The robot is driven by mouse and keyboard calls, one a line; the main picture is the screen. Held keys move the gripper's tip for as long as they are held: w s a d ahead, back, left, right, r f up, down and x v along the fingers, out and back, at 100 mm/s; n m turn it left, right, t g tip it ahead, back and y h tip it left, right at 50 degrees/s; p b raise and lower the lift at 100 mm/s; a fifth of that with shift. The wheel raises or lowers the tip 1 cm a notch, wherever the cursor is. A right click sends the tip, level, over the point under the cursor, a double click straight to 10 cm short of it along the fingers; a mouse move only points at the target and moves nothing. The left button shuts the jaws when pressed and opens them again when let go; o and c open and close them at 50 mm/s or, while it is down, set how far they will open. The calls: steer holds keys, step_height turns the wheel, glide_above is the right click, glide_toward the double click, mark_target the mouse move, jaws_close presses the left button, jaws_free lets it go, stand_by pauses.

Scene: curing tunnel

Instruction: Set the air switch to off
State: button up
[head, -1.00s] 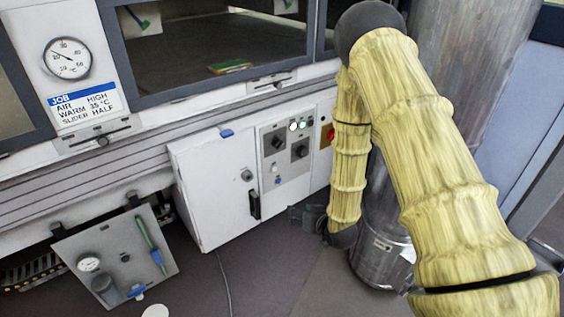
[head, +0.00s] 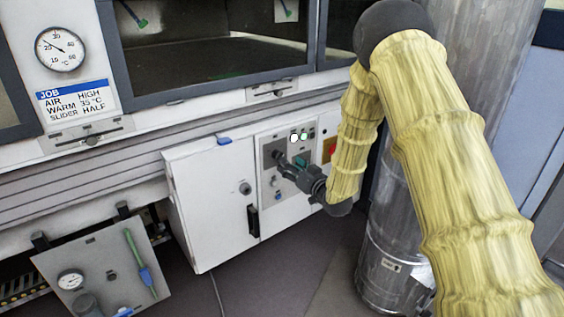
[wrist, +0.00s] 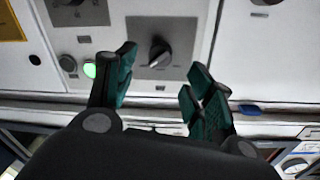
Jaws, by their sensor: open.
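A black rotary knob (wrist: 160,52) on a grey square plate lies between and just ahead of the fingertips in the wrist view. It is on the white control panel (head: 290,207), in the upper left part as the head view shows it. Its label is too small to read, so I cannot confirm it is the air switch or read its setting. My gripper (wrist: 160,88) is open, with teal pads either side of the knob and no visible contact. In the head view my gripper (head: 288,161) hides most of that knob.
A second knob (wrist: 68,4) and a lit green lamp (wrist: 90,68) are close by. The white cabinet door (head: 210,200) with a black handle stands left of the panel. A job card (head: 78,102) reads "AIR HIGH, WARM 35 °C, SLIDER HALF". A metal column stands at right.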

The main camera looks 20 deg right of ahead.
mark_target(278, 156)
steer(key=shift+b+x, duration=0.4)
steer(key=shift+x, duration=2.55)
steer(key=shift+f, duration=0.1)
steer(key=shift+c, duration=0.3)
steer(key=c, duration=1)
